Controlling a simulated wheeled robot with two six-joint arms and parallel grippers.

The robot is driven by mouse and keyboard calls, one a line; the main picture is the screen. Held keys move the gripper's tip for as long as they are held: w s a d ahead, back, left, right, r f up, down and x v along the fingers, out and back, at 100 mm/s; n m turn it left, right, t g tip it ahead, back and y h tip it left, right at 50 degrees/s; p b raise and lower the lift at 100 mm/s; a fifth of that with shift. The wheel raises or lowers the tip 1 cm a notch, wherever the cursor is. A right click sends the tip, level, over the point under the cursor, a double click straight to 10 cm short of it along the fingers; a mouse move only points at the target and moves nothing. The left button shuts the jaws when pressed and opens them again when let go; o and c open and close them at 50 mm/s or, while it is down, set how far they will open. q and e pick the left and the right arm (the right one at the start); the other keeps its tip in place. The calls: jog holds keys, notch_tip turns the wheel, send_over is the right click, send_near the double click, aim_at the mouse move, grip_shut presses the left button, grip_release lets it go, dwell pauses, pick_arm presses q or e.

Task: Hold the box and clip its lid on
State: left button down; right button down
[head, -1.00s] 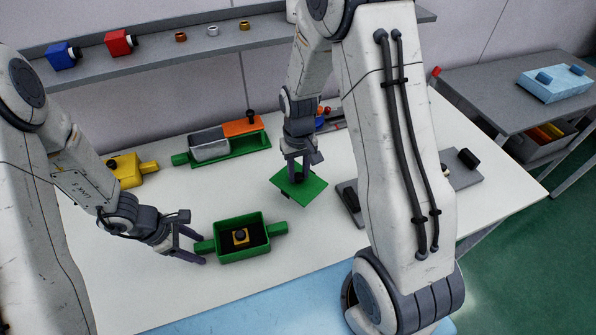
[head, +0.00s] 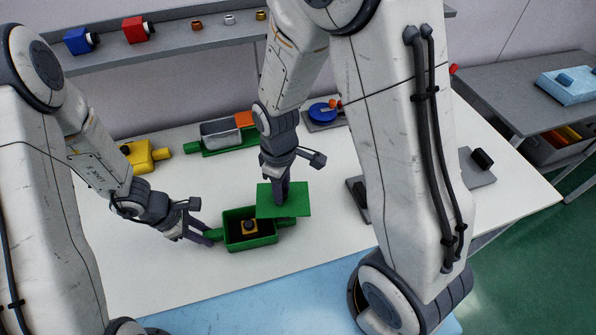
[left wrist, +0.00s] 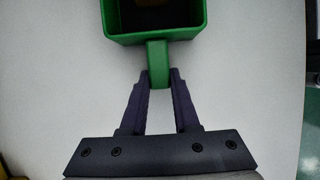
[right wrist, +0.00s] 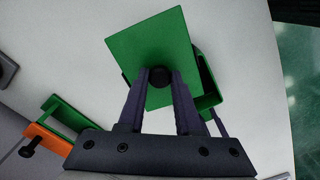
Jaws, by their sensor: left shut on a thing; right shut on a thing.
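The green lid (head: 290,201) is a flat plate with a dark round knob (right wrist: 160,77). My right gripper (head: 282,198) is shut on that knob and holds the lid above the right part of the box. The lid is off to the right and turned relative to the box, covering part of the opening.
Behind are a green tray (head: 225,149) with a grey bin and an orange piece, and a yellow box (head: 146,156) at the left. A grey plate (head: 480,170) lies to the right. The table in front of the box is clear.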

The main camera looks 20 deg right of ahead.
aim_at(266, 209)
jog(key=shift+s+a+r+n, duration=0.15)
jog(key=shift+s+a+n, duration=0.65)
jog(key=shift+n, duration=0.3)
jog(key=shift+a, duration=0.1)
jog(key=shift+a+f, duration=1.35)
jog(key=shift+f, duration=0.15)
jog(key=shift+w+a+f, duration=0.15)
jog(key=shift+a+f, duration=0.05)
jog(key=shift+a, duration=1.05)
jog(key=shift+w+a+f, duration=0.1)
jog(key=shift+a+f, duration=0.1)
jog(key=shift+a, duration=1.05)
jog(key=shift+f, duration=0.25)
jog(key=shift+f, duration=0.15)
jog(key=shift+c, duration=0.2)
grip_release()
jog(key=shift+f, duration=0.5)
